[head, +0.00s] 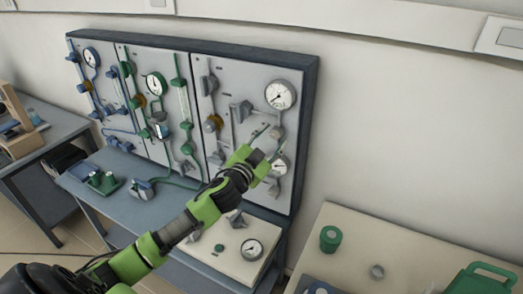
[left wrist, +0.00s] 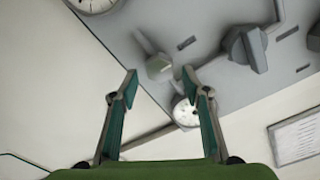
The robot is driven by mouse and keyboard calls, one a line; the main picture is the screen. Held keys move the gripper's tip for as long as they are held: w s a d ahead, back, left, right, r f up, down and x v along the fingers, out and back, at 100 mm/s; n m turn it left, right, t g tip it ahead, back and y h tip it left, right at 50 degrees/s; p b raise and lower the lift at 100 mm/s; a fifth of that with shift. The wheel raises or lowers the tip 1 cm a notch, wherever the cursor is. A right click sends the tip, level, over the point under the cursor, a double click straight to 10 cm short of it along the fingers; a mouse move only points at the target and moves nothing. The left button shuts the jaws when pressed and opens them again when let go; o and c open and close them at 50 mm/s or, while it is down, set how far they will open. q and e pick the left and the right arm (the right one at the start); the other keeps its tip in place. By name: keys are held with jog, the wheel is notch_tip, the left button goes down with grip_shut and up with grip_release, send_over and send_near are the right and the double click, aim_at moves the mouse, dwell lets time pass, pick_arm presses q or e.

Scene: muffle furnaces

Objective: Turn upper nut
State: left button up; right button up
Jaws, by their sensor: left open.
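A grey-green hexagonal nut (left wrist: 158,68) sits on the grey panel at the end of a thin rod in the left wrist view. My left gripper (left wrist: 159,77) is open, with one fingertip on each side of the nut in the picture. I cannot tell how far the nut is from the fingertips in depth; no grip on it shows. In the head view my left gripper (head: 264,156) reaches to the right-hand grey panel (head: 222,83), below the large round gauge (head: 280,95). It hides part of the fittings there. My right gripper is not in view.
A grey valve handle (left wrist: 245,47) is beside the right fingertip in the wrist view. A small gauge (left wrist: 186,112) shows between the fingers. Blue and green fittings fill the other panels. A beige table (head: 350,225) with a green cylinder (head: 330,239) stands at right.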

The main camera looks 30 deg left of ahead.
pick_arm(q)
jog(key=s, duration=1)
jog(key=shift+d, duration=0.3)
